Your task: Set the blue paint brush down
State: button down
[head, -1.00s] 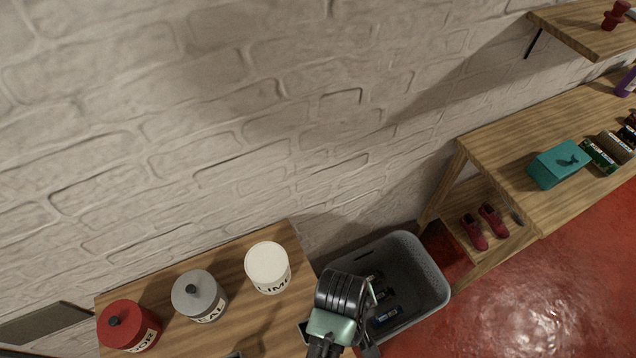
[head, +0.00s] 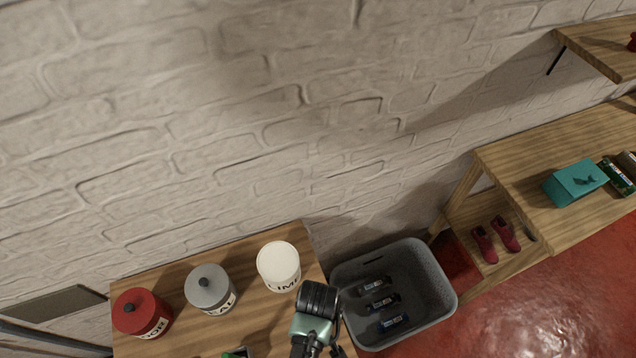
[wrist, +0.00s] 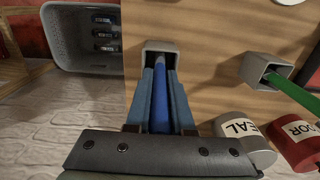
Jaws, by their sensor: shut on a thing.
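My gripper (wrist: 160,75) is shut on the blue paint brush (wrist: 159,110) in the wrist view. The brush lies between the two fingers, and its far end is at the opening of a grey square holder (wrist: 150,47) on the wooden table; I cannot tell how deep it reaches. In the head view my wrist (head: 316,305) is over the table's right edge and hides the fingers and the blue brush. A second grey square holder (wrist: 252,72) with a green brush (wrist: 292,92) stands to the right in the wrist view.
White (head: 278,266), grey (head: 210,289) and red (head: 142,313) pots stand on the wooden table (head: 255,318). A grey bin (head: 435,290) with three small dark labelled items is to its right. A shelf unit (head: 510,165) with a teal box (head: 575,183) and red shoes (head: 485,245) is further right.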

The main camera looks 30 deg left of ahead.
jog(key=shift+f, duration=0.3)
jog(key=c, duration=0.8)
grip_release()
